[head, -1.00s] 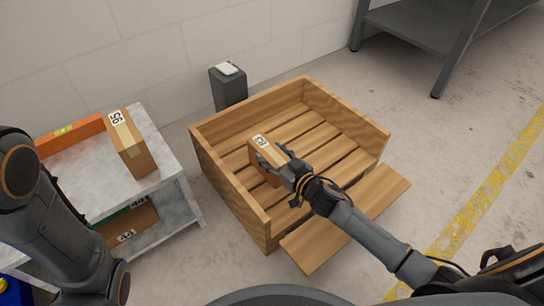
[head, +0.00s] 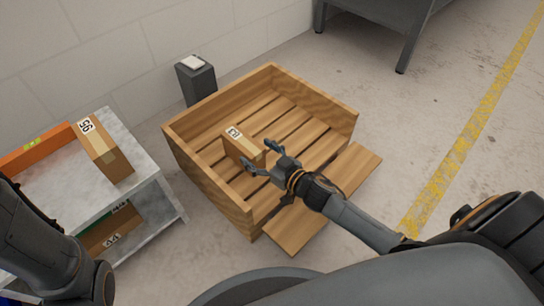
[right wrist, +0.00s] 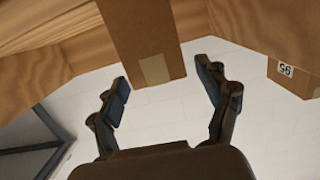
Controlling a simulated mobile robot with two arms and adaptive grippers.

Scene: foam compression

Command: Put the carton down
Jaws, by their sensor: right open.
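A small brown carton (head: 242,147) with a white label stands on the slatted floor of the wooden crate (head: 190,165). It also shows in the right wrist view as a brown carton (right wrist: 145,35) with a tape patch, just beyond the fingers. My right gripper (head: 262,158) is open and empty beside the carton, its fingers apart from it. In the right wrist view the open fingers (right wrist: 165,95) show with a clear gap between them. My left arm shows at the lower left, but its gripper is out of view.
A grey post (head: 197,85) stands behind the crate. The floor to the right is clear up to the yellow line.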

